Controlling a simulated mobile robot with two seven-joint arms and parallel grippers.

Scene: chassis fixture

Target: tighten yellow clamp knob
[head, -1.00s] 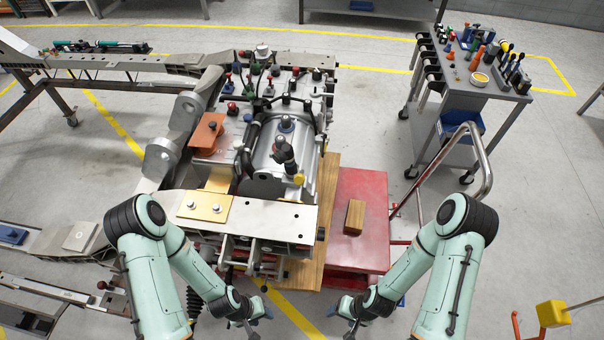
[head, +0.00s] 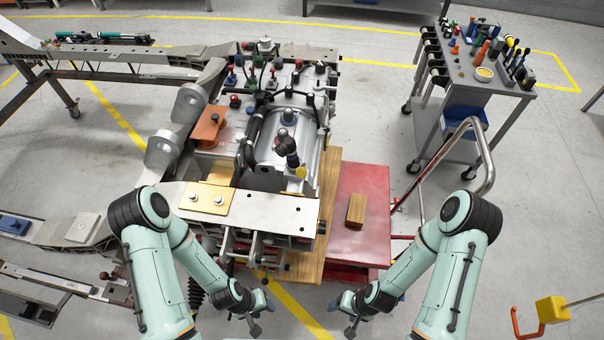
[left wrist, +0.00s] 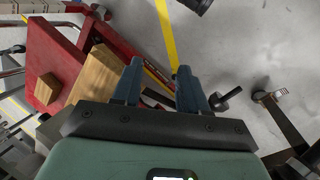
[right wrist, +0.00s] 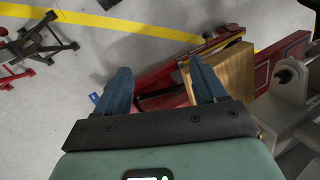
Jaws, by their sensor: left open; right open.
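The small yellow clamp knob (head: 301,172) sits at the lower end of a black clamp (head: 287,150) on the grey gearbox-like housing (head: 270,150) in the head view. It is not clearly seen in either wrist view. My left gripper (head: 261,316) is low in the head view, in front of the fixture and well short of the knob. It is open and empty between its fingers in the left wrist view (left wrist: 152,86). My right gripper (head: 344,315) is to its right, also short of the knob. It is open and empty in the right wrist view (right wrist: 164,90).
A silver plate with a yellow pad (head: 207,198) lies across the fixture's near side. A red platform (head: 352,237) with a wooden block (head: 356,210) stands to the right. A tool cart (head: 470,75) is at the back right.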

